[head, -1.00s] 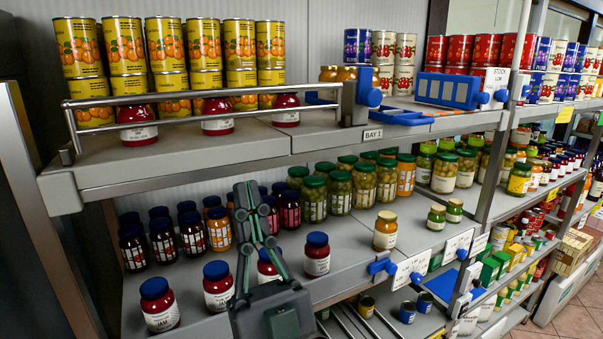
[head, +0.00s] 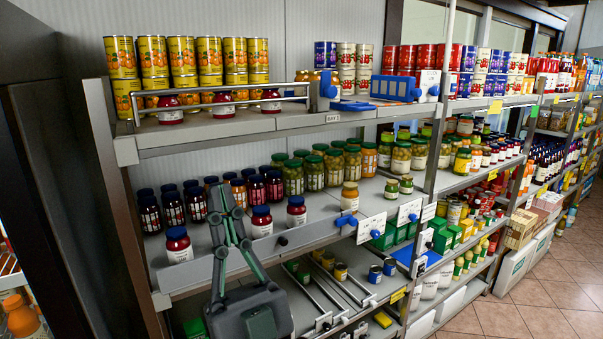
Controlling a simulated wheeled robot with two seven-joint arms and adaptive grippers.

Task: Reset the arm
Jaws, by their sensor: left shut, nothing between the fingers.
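My left gripper (head: 227,207) is in the lower left part of the head view, in front of the middle shelf. Its two fingers point up and meet near the tips, with nothing between them. It stands before several jam jars with blue lids (head: 178,245), and its fingers hide part of the jars behind. I cannot tell whether it touches the shelf edge. My right gripper is not in view.
The middle shelf (head: 330,215) holds jars and has bare room at its front. The top shelf (head: 230,127) holds yellow cans (head: 188,58) and red jars behind a metal rail (head: 225,90). Open tiled floor (head: 520,300) lies at the lower right.

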